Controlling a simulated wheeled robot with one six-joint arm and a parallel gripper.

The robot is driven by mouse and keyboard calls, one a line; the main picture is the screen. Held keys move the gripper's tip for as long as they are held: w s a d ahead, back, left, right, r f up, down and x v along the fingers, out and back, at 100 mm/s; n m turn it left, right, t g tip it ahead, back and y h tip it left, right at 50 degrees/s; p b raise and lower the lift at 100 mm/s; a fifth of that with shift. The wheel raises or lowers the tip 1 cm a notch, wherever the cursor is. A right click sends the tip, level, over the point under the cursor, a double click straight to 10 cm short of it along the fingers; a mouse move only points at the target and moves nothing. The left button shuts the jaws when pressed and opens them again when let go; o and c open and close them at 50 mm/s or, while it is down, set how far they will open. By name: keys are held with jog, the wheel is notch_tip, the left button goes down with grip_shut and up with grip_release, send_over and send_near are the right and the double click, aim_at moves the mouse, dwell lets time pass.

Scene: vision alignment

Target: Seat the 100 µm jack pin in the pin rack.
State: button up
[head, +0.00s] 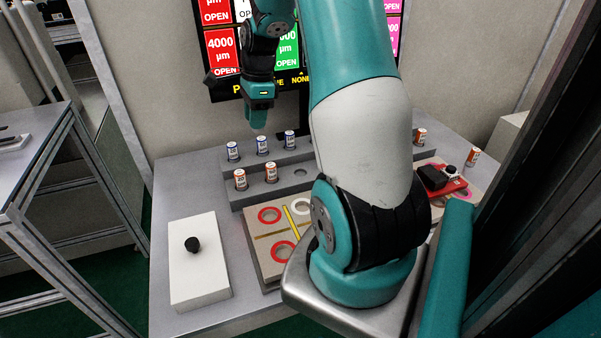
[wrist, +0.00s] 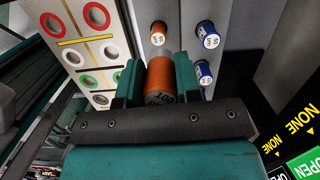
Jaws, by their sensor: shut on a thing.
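My gripper (wrist: 159,78) is shut on an orange jack pin (wrist: 161,75) marked 100, with one teal finger on each side of it. In the head view my gripper (head: 258,122) points down near the back of the pin rack, and the held pin cannot be made out there. The grey stepped pin rack (head: 221,166) carries blue pins on its back step and orange-red pins on its front step. An empty socket (head: 300,172) shows at the front step's right. In the wrist view an orange pin (wrist: 158,33) and a blue pin (wrist: 207,37) stand beyond the held one.
A board with coloured rings (head: 262,238) lies in front of the rack. A white block with a black knob (head: 200,275) is at the left. A red item (head: 452,187) and orange pins (head: 473,156) are at the right. A display panel (head: 222,45) stands behind.

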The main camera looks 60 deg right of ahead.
aim_at(298, 174)
jog(key=s+d+r+m+h, duration=0.1)
jog(key=s+d+r+m, duration=0.2)
jog(key=s+d+m, duration=0.6)
jog(key=shift+m+t, duration=0.3)
jog(key=f, duration=0.6)
jog(key=w+a+f+p, duration=0.1)
jog(key=f, duration=1.2)
jog(key=shift+w+a+f+p, duration=0.15)
jog(key=shift+w+f+p, duration=0.05)
jog(key=shift+p, duration=0.15)
jog(key=shift+f, duration=0.1)
jog(key=shift+f, duration=0.15)
jog(key=o, duration=1)
jog(key=r, duration=0.4)
jog(key=s+r+b, duration=0.1)
jog(key=r, duration=0.7)
jog(key=shift+s+r, duration=0.2)
jog(key=shift+s, duration=0.2)
